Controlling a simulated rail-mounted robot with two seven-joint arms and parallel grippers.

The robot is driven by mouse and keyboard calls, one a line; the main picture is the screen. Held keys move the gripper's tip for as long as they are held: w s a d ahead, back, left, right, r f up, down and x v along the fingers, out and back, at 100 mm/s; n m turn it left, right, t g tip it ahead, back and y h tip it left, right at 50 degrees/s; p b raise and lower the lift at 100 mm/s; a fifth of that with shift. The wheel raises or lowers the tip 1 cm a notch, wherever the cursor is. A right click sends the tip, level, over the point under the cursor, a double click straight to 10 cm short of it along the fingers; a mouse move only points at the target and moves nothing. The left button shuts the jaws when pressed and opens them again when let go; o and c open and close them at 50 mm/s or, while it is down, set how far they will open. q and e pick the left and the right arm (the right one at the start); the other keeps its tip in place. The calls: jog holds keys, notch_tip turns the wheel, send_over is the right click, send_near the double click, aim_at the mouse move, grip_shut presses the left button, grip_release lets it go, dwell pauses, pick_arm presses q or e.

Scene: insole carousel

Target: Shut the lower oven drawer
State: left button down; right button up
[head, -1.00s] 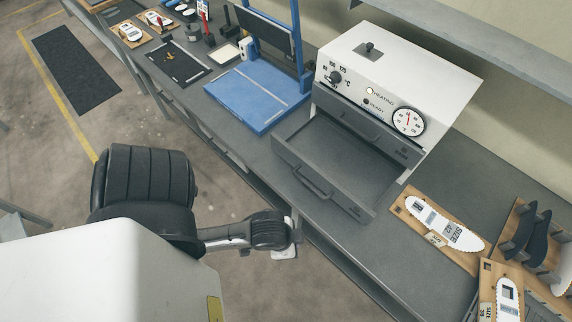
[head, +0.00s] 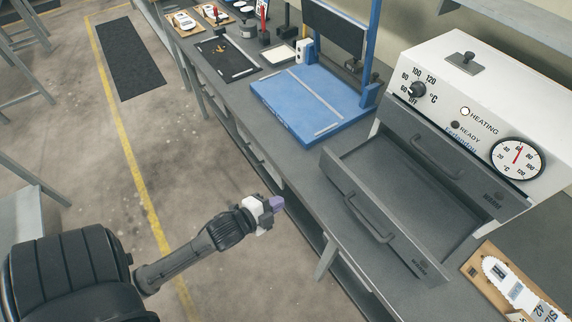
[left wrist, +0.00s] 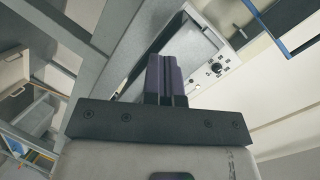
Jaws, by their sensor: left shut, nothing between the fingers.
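The lower oven drawer (head: 415,265) is pulled out toward the bench front, and its grey tray looks empty. Its bar handle (head: 370,220) is on the front panel. The upper drawer (head: 455,165) above it is in the white oven (head: 455,70). My left gripper (head: 278,203) is shut and empty, out in front of the bench, to the left of the drawer and apart from it. In the left wrist view its purple fingers (left wrist: 166,75) are together, with the oven (left wrist: 205,45) beyond them. My right gripper is not in view.
A blue press (head: 310,100) stands on the bench left of the oven. A wooden board with an insole (head: 505,285) lies to the right of the drawer. The floor (head: 180,190) in front of the bench is clear around my left gripper.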

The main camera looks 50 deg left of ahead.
pick_arm(q)
notch_tip(320, 180, up, 4)
jog(key=d+m+t+h, duration=0.2)
jog(key=m+t, duration=0.1)
jog(key=m, duration=0.2)
jog(key=m+b, duration=0.1)
jog(key=b, duration=0.1)
send_near(330, 170)
jog(key=w, duration=0.7)
jog(key=shift+w+d, duration=0.25)
jog(key=shift+d, duration=0.05)
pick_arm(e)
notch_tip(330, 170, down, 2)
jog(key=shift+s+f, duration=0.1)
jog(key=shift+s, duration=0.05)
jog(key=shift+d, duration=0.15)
